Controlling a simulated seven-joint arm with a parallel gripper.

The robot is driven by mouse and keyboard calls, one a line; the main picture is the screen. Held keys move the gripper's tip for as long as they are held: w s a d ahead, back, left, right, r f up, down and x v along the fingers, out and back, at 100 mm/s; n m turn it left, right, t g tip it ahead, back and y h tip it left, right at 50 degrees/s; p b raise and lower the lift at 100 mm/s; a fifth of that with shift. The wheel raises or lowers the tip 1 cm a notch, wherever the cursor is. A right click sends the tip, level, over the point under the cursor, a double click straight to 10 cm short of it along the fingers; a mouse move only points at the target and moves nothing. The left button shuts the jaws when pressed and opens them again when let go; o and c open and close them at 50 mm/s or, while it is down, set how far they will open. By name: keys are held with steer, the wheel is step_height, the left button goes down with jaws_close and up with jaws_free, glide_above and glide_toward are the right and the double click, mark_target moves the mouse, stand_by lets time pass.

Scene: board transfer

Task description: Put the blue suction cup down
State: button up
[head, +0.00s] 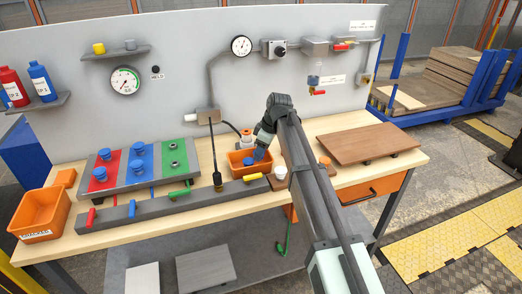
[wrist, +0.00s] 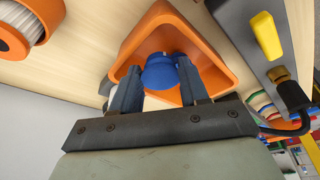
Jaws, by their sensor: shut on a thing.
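My gripper (head: 260,152) is over the small orange bin (head: 236,171), behind the dark rail on the workbench. In the wrist view my gripper (wrist: 156,68) is shut on a blue suction cup (wrist: 160,73), one finger on each side of it. The cup is at the opening of the orange bin (wrist: 222,58), whose walls surround it in that view. I cannot tell whether it touches the bin's floor. Several other blue suction cups (head: 137,147) sit on the red, blue and green panel board (head: 152,182) at left.
A dark rail (head: 150,210) with coloured handles runs along the bench front. A larger orange bin (head: 40,214) stands at the left end. A brown wooden board (head: 368,144) lies at right. A white and orange round part (wrist: 22,24) is near the bin.

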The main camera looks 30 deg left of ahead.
steer(key=shift+f, duration=0.45)
steer(key=o, duration=0.9)
steer(key=v, duration=1.3)
steer(key=shift+a+r, duration=0.15)
